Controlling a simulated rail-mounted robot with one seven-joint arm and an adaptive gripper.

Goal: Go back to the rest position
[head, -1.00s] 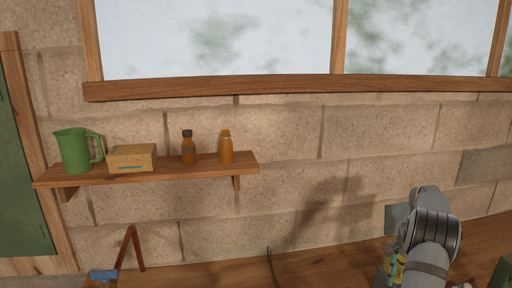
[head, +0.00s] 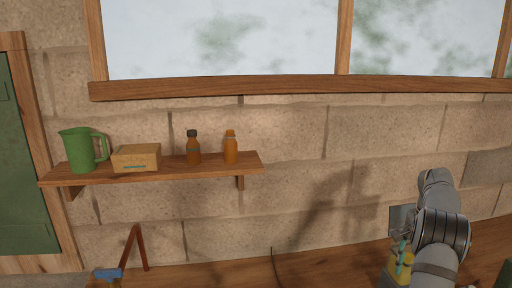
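My arm (head: 440,235) rises at the lower right of the head view, above the wooden bench (head: 340,268). My gripper is not in the picture, so its fingers and anything in them cannot be seen. A yellow item with a teal part (head: 402,262) shows just left of my arm, partly hidden by it and by the lower picture edge.
A wall shelf (head: 215,170) holds a green jug (head: 80,150), a cardboard box (head: 136,157) and two orange-brown bottles (head: 193,148) (head: 231,148). A wooden window frame (head: 300,86) is above. A blue-and-red-brown tool (head: 135,248) stands at the lower left.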

